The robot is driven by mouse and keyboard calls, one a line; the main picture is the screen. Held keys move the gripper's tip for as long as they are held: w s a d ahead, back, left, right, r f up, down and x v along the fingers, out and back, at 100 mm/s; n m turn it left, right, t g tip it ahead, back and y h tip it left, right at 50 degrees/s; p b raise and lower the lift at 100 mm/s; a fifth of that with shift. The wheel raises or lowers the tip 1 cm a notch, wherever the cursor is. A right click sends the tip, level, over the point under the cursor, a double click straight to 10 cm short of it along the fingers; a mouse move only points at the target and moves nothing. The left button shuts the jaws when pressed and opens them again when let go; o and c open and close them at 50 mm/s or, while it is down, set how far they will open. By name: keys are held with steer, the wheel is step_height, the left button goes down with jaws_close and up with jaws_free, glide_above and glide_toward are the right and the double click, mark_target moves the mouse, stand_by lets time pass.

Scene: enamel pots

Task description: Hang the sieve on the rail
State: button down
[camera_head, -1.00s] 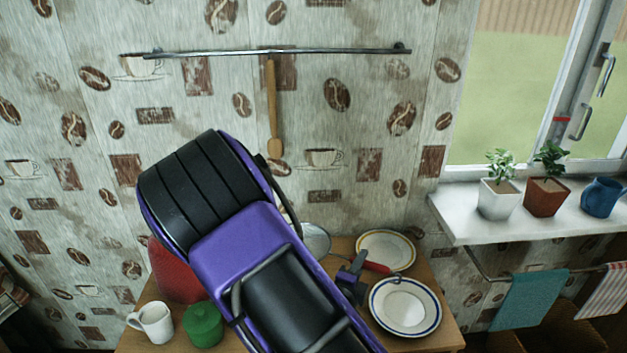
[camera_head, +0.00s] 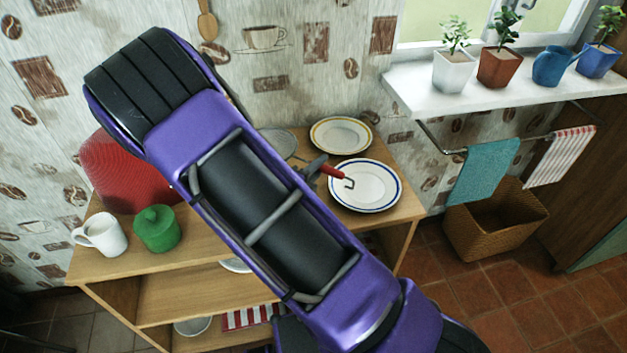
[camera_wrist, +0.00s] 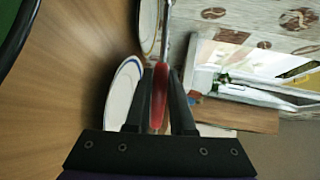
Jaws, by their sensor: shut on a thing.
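The sieve has a red handle (camera_head: 330,171) with a metal hook at its end, in front of the blue-rimmed plate (camera_head: 386,182) in the head view. Its grey round bowl (camera_head: 281,145) appears left of the handle, partly hidden by my arm. My gripper (camera_head: 311,169) is mostly hidden behind my arm there. In the wrist view my gripper (camera_wrist: 158,72) is shut on the red handle (camera_wrist: 159,95), one finger on each side. The wall rail is out of view; the wooden spatula (camera_head: 207,24) that hangs from it shows at the top edge.
At right are a windowsill (camera_head: 430,92) with plants and a lower bar (camera_head: 440,150) with towels.

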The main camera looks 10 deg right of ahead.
steer(key=shift+f+b, duration=0.5)
steer(key=shift+f, duration=1.55)
steer(key=c, duration=0.8)
jaws_free()
steer(key=shift+o, duration=0.2)
steer(key=p+v, duration=0.1)
steer(key=v, duration=1.1)
steer(key=shift+p, duration=0.4)
